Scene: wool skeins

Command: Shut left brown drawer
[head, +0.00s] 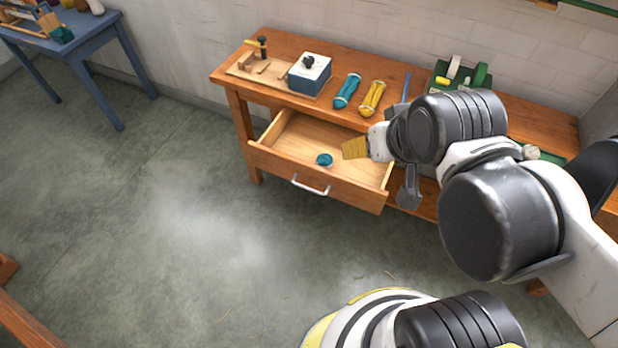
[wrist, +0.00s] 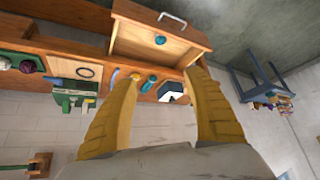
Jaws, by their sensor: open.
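The left brown drawer (head: 278,171) is pulled well out of the wooden workbench (head: 290,47), with a pale handle (head: 310,186) on its front. A small teal item (head: 324,159) lies inside on the drawer floor. My gripper (head: 354,148) appears over the right part of the drawer in the head view; its height above it is hard to tell. In the wrist view, my gripper's two yellow fingers (wrist: 166,95) are spread apart with nothing between them. That view shows the drawer (wrist: 155,47) upside down, beyond the fingertips, with its handle (wrist: 172,19) at the top.
On the benchtop are a board with small tools (head: 262,67), a blue-and-white box (head: 309,74), a teal skein (head: 347,91), a yellow skein (head: 371,99) and a green rack (head: 460,75). A blue table (head: 90,40) stands far left. The floor before the drawer is clear.

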